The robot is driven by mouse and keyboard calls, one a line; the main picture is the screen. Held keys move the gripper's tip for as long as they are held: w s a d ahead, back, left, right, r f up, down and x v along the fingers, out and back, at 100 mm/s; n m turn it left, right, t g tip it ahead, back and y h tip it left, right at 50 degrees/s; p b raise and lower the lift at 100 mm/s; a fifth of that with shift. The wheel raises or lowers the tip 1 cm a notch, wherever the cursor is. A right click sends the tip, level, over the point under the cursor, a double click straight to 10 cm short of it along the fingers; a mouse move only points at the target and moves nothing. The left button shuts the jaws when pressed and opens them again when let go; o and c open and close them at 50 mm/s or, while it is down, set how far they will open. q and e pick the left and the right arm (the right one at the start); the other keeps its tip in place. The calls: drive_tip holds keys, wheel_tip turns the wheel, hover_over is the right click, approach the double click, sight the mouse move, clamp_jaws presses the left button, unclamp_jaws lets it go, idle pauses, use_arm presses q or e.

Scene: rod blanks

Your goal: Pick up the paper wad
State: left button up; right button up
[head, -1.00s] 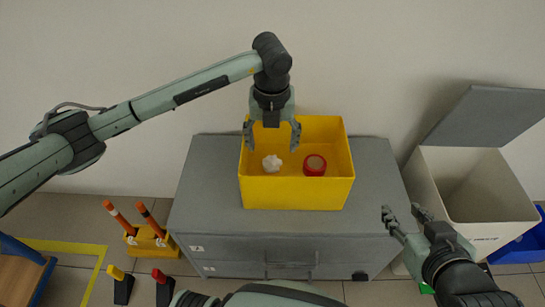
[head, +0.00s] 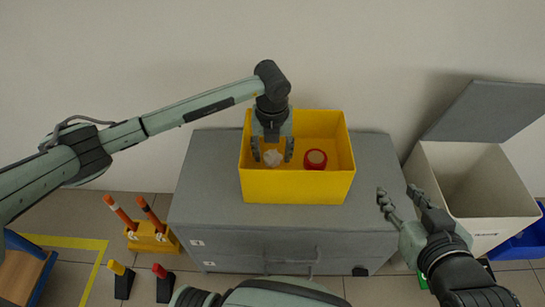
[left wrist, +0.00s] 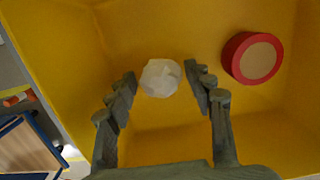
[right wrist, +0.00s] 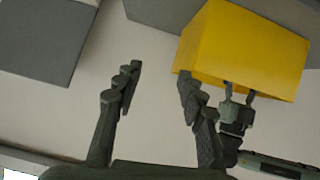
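The white paper wad (head: 273,158) lies in the yellow bin (head: 297,189), left of a red roll of tape. In the left wrist view the paper wad (left wrist: 160,77) shows between and just beyond the fingertips. My left gripper (head: 272,156) points down inside the bin, open around or just above the wad; the fingers do not appear to touch it. My right gripper (head: 405,197) is open and empty, out to the right of the grey cabinet; its fingers also show in the right wrist view (right wrist: 158,75).
The red tape roll (head: 315,159) lies in the bin close to the right of my left gripper. The bin walls surround the fingers. The bin stands on a grey cabinet (head: 210,190). An open white container (head: 480,185) stands at the right. Orange-topped posts (head: 150,215) stand on the floor at left.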

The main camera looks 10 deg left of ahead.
use_arm(q)
drive_tip(key=shift+c, duration=1.4)
